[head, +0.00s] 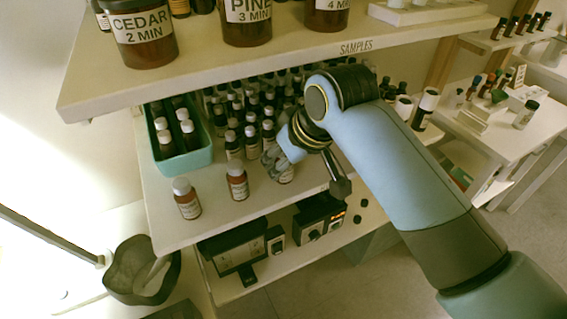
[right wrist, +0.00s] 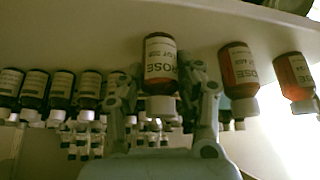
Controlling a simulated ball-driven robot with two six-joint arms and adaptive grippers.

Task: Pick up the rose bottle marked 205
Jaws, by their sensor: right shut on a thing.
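My right gripper (head: 277,160) reaches the front of the middle shelf. In the right wrist view its fingers (right wrist: 164,85) are shut on a brown bottle (right wrist: 160,62) with a white cap and a label reading ROSE; the number is too small to read. In the head view this bottle (head: 287,175) is mostly hidden by the gripper. Two similar brown bottles stand to its left in the head view, a nearer one (head: 237,182) and a farther one (head: 187,199). The right wrist view shows ROSE on the nearer one (right wrist: 238,70). My left gripper is not in view.
Dense rows of dark bottles (head: 235,145) stand behind. A green tray (head: 199,160) of bottles is at the left. The upper shelf (head: 290,47) with jars hangs overhead. Small devices (head: 240,253) sit on the shelf below, with a dark bowl (head: 120,285) at lower left.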

